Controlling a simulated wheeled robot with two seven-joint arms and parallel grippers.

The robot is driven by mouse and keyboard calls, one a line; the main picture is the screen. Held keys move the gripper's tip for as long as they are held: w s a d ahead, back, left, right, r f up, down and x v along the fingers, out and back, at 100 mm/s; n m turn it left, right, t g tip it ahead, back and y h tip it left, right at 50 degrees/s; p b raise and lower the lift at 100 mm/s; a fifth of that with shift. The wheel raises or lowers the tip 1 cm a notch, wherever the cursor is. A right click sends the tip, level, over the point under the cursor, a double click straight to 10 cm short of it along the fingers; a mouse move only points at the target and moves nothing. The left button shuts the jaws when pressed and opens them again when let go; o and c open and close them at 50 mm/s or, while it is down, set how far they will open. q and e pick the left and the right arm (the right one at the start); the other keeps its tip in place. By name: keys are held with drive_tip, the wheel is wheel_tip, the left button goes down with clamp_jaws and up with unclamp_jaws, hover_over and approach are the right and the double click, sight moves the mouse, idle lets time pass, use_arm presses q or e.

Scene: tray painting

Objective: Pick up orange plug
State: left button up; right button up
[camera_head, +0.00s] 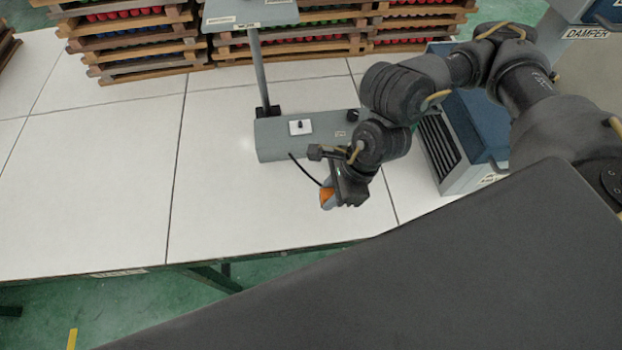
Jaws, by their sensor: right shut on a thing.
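The orange plug (326,198) is at my right gripper (331,197), above the white table near its front edge. The gripper is shut on the plug and covers part of it. A black cable (305,171) runs from the plug up and left to a grey-blue base (280,133) on the table. My left gripper is not in view.
The base carries a white switch plate (300,127) and a post (258,70). Stacked wooden trays (140,60) with coloured items line the back. A blue-grey box (470,140) with a slatted side stands at the right. The left of the white table (90,190) is clear.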

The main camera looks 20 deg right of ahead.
use_arm(q)
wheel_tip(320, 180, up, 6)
drive_tip(key=p, duration=0.4)
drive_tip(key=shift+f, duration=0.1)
use_arm(e)
drive_tip(key=s, duration=0.1)
drive_tip(key=s+d+r, duration=0.1)
drive_tip(key=s, duration=0.1)
drive_tip(key=shift+d+r, duration=0.35)
drive_tip(key=shift+r, duration=0.05)
drive_tip(key=shift+w, duration=0.1)
